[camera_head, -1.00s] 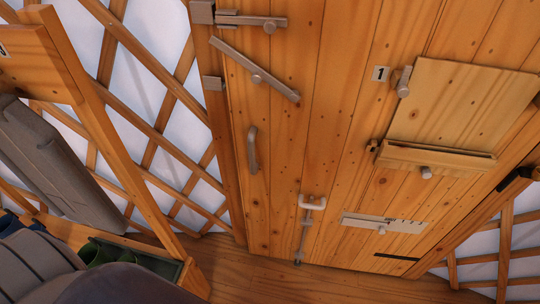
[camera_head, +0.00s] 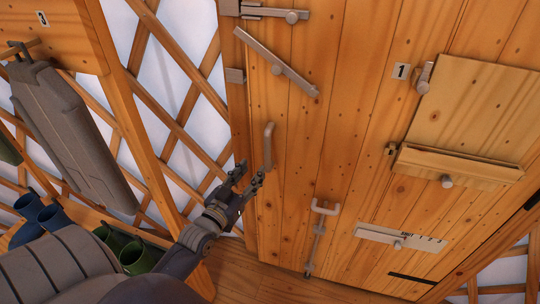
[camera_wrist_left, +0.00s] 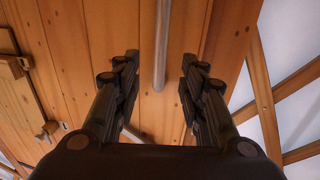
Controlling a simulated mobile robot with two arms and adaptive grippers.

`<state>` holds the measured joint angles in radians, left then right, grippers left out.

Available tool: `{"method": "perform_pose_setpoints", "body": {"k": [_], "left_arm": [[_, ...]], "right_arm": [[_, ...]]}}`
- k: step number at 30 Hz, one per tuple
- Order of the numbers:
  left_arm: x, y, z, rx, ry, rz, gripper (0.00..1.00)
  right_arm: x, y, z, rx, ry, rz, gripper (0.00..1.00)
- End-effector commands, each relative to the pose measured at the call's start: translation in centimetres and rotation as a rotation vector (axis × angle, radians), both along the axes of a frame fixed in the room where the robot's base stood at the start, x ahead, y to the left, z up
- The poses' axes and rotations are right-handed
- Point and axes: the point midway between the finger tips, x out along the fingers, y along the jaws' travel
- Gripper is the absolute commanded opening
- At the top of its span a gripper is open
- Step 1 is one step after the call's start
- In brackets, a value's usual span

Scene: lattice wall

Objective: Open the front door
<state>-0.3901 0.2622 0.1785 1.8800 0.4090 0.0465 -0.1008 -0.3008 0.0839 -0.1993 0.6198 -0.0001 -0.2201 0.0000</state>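The front door (camera_head: 340,130) is made of wooden planks and looks shut. Its grey vertical handle (camera_head: 269,145) is near the left edge. My left gripper (camera_head: 250,180) is just to the left of and below the handle in the head view. In the left wrist view the fingers (camera_wrist_left: 160,85) are spread apart, with the handle bar (camera_wrist_left: 161,45) ahead in the gap between them. I see no finger touching the bar. A sliding bolt (camera_head: 268,12) and a tilted latch bar (camera_head: 276,64) are on the upper left of the door. My right gripper is not in view.
A lower bolt (camera_head: 320,235), a numbered slide plate (camera_head: 400,239) and a wooden flap box (camera_head: 460,160) are on the door. A lattice wall (camera_head: 170,90) is at the left, with a hanging grey case (camera_head: 75,140) and boots (camera_head: 140,258) in a rack.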

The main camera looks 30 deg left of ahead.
Motion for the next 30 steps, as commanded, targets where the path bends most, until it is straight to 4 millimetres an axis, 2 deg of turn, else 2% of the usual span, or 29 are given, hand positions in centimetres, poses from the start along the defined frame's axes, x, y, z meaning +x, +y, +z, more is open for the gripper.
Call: {"method": "perform_pose_setpoints", "body": {"k": [5, 12, 18, 24, 30], "left_arm": [[2.1, 0.2, 0.2, -0.001, -0.002, 0.0, 0.38], [6.4, 0.6, 0.2, -0.001, -0.001, 0.0, 0.38], [9.1, 0.8, 0.1, 0.0, 0.001, 0.0, 0.38], [10.4, 0.9, 0.0, 0.0, 0.002, 0.0, 0.38], [10.6, 0.9, 0.0, 0.0, 0.002, 0.0, 0.38]], "right_arm": [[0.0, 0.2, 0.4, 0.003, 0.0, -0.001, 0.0], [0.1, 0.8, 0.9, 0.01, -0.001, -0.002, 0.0], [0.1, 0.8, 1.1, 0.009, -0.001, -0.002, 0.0], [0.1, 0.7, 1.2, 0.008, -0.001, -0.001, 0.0], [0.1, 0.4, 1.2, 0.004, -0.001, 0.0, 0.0]]}}
